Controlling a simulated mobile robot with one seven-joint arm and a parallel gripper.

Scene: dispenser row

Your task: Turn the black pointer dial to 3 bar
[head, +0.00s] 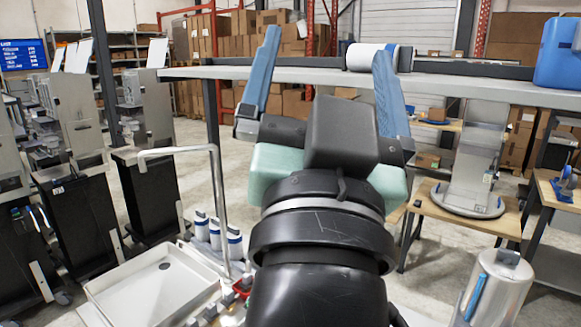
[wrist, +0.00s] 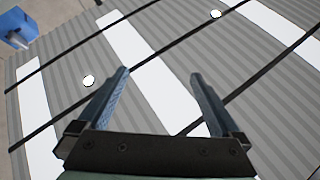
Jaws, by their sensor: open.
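I cannot make out the black pointer dial in either view. Small red and dark fittings (head: 243,284) show beside my arm in the head view, but my arm hides part of that area and I cannot tell what they are. My gripper (head: 328,48) is raised with its two blue fingers spread wide and pointing up, and nothing is between them. The wrist view shows the same open, empty gripper (wrist: 160,75) against a grey ribbed surface with white strips and black bars, with no dial in sight.
A white basin (head: 110,290) with a bent metal pipe (head: 216,190) stands at lower left, near several white bottles (head: 234,243). A shelf (head: 460,86) crosses behind my fingers, bearing a white roll (head: 366,57) and a blue container (head: 558,55). A steel cylinder (head: 498,290) stands at lower right.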

